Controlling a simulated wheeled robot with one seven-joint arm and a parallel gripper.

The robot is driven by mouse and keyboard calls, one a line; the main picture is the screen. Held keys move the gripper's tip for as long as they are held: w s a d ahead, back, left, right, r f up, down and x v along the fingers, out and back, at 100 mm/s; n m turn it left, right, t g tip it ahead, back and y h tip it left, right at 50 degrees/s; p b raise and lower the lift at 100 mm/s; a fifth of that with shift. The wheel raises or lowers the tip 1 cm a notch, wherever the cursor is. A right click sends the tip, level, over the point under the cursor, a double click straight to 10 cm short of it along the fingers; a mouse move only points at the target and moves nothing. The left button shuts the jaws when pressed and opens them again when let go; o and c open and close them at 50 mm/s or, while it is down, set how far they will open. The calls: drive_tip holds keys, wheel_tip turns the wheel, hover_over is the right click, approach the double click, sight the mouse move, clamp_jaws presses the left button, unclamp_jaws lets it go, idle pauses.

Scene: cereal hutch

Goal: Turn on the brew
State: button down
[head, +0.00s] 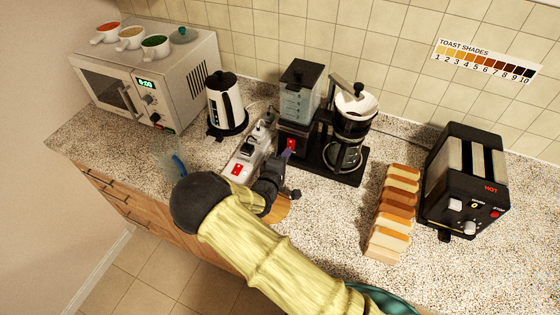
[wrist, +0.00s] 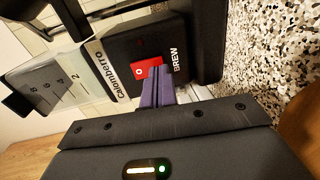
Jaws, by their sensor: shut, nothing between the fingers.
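The black coffee maker (head: 299,92) stands at the back of the counter, with a clear water tank and a glass carafe (head: 345,154) beside it. Its red switch (head: 291,145) is low on the front. In the wrist view the red switch (wrist: 146,70) sits beside the word BREW and shows a white round mark. My gripper (head: 286,156) is shut and empty, with its purple fingertips (wrist: 158,74) right at the switch, covering part of it. I cannot tell whether they touch it or which way the switch is set.
A kettle (head: 226,102) and a microwave (head: 143,78) are further left. Bread slices (head: 394,205) and a black toaster (head: 465,180) are to the right. A clear cup (head: 173,163) stands near the front edge.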

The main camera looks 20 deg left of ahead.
drive_tip(key=shift+w, duration=0.4)
drive_tip(key=shift+w, duration=0.15)
drive_tip(key=shift+s+a+f, duration=0.1)
drive_tip(key=shift+s+f, duration=0.05)
drive_tip(key=shift+s, duration=0.45)
drive_tip(key=s+b, duration=0.1)
drive_tip(key=s, duration=0.2)
drive_tip(key=s+f+b, duration=0.1)
drive_tip(key=s, duration=0.3)
drive_tip(key=s+a+b, duration=0.1)
drive_tip(key=s, duration=0.3)
drive_tip(key=shift+s+f+b, duration=0.2)
drive_tip(key=shift+f+b, duration=0.15)
drive_tip(key=shift+b, duration=0.05)
drive_tip(key=shift+s, duration=0.35)
drive_tip(key=shift+s+d, duration=0.2)
drive_tip(key=shift+s+a, duration=0.25)
drive_tip(key=shift+s, duration=0.05)
